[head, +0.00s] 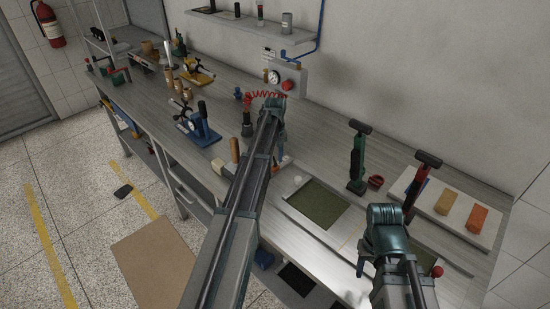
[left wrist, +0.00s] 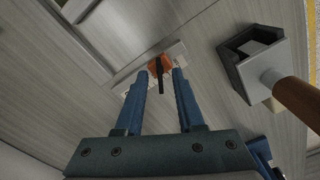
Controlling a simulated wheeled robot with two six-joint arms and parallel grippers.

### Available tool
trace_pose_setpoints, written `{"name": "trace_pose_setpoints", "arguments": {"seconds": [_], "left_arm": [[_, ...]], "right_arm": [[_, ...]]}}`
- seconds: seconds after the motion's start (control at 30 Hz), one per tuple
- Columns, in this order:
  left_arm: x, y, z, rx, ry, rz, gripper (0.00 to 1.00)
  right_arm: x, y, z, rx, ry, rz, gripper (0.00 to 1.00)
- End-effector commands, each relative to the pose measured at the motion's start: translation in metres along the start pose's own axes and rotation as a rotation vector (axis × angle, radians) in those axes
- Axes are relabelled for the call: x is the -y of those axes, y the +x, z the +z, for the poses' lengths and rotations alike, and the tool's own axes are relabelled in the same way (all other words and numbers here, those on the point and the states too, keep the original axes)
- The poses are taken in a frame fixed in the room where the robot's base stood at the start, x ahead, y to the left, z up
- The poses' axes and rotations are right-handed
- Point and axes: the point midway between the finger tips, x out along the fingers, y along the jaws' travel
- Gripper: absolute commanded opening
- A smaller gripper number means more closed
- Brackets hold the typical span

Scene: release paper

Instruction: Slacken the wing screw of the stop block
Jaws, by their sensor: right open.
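In the left wrist view my left gripper (left wrist: 160,76) is open. Its two blue fingers stand apart, with a small orange part (left wrist: 155,64) and its dark upright wing or lever (left wrist: 160,80) showing between the tips. The orange part sits at a pale rail (left wrist: 140,78); I take it for the stop block with its wing screw. Gaps show on both sides, and I cannot tell the depth. In the head view my left arm hides most of this spot. My right gripper (head: 361,268) is low at the right, mostly hidden by my arm, open and apart from the block.
A blue fixture (head: 200,127) stands left.

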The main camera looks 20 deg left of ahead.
Motion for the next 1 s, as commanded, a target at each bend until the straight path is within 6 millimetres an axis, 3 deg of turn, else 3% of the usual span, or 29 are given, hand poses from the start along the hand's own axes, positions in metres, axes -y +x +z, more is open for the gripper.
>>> {"name": "trace_pose_setpoints", "arguments": {"seconds": [0.27, 1.0], "left_arm": [[0.0, -0.024, 0.0, 0.0, 0.0, 0.0, 0.38], [0.0, -0.131, 0.0, 0.0, 0.0, 0.0, 0.38]], "right_arm": [[-0.002, -0.024, 0.001, 0.0, 0.0, 0.0, 0.5], [-0.012, -0.13, 0.008, 0.0, 0.002, -0.001, 0.5]]}}
